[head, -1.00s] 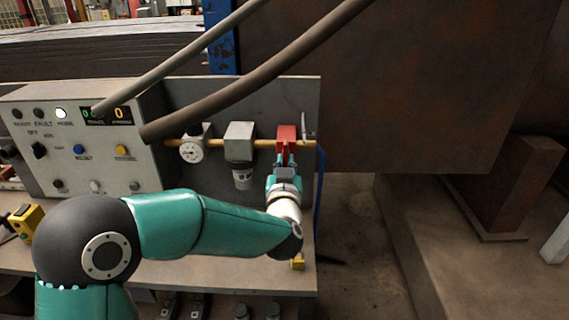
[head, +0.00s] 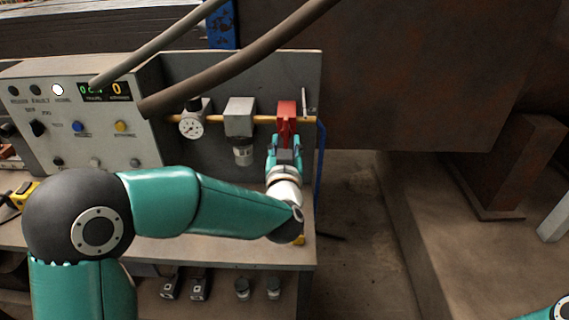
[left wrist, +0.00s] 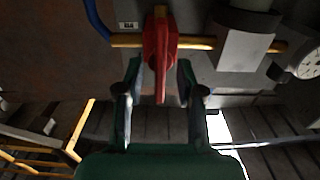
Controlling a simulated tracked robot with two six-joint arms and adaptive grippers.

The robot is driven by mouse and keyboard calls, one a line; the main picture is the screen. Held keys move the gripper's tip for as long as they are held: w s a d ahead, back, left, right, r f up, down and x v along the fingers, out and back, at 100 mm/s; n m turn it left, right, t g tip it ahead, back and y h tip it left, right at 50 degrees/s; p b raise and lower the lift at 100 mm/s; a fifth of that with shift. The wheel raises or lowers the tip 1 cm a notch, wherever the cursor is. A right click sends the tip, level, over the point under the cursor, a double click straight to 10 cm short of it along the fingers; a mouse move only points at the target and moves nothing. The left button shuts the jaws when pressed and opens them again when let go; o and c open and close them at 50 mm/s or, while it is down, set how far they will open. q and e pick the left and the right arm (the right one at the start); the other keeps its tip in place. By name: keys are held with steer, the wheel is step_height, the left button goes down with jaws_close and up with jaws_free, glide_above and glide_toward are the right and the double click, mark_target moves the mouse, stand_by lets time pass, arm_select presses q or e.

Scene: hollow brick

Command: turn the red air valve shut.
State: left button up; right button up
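The red air valve (head: 287,112) sits at the right end of a yellow pipe on the grey back panel. In the left wrist view its red handle (left wrist: 160,60) lies crosswise to the pipe. My left gripper (head: 287,143) is just below the valve in the head view. In the left wrist view the open left gripper (left wrist: 158,82) has one finger on each side of the handle's free end, with a visible gap on both sides. A teal part of my right arm shows at the bottom right corner; its gripper is out of view.
A dial gauge (head: 191,124) and a grey filter unit (head: 239,118) sit along the yellow pipe (head: 213,119), left of the valve. A control box (head: 85,120) stands further left. Two hoses (head: 240,57) cross above. A blue hose (head: 321,160) hangs at the panel's right edge.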

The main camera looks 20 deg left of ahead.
arm_select(q)
steer(key=v, duration=1)
steer(key=shift+s, duration=0.2)
